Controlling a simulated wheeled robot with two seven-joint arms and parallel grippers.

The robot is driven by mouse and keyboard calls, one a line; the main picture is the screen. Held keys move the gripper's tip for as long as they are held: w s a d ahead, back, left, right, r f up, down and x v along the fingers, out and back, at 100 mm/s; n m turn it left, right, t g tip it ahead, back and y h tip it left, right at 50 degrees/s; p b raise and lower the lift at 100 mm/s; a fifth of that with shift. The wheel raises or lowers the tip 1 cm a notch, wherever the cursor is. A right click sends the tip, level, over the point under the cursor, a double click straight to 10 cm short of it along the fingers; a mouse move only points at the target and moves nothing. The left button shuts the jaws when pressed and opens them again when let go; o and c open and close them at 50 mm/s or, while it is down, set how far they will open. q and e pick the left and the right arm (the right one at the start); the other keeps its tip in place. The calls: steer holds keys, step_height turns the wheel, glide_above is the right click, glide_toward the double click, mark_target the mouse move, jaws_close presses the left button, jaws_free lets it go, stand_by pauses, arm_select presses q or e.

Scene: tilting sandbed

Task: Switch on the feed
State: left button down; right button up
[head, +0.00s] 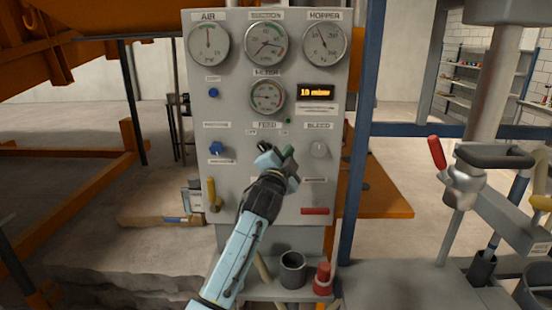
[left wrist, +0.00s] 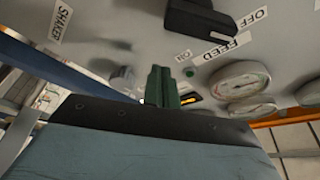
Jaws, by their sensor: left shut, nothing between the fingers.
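The grey control panel (head: 232,185) stands upright in front of me. Its black FEED knob (head: 264,147) sits below the FEED label, with OFF marked on the left and ON on the right. The knob is partly hidden by my gripper; it also shows at the top of the left wrist view (left wrist: 203,18). A small green lamp (head: 287,120) is by the ON mark. My left gripper (head: 288,153) is shut and empty, its green fingertips just right of the knob in the head view. I cannot tell whether they touch it. My right gripper is not in view.
Gauges (head: 267,44) and an amber display (head: 316,92) are above. A blue knob (head: 216,149) is at left and a pale BLEED knob (head: 319,149) at right. A grey cup (head: 292,270) and a red-topped item (head: 323,278) stand below. A blue post (head: 362,140) rises at right.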

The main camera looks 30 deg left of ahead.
arm_select(q)
steer(key=a+f, duration=0.2)
steer(key=a, duration=0.1)
steer(key=shift+s+p, duration=0.35)
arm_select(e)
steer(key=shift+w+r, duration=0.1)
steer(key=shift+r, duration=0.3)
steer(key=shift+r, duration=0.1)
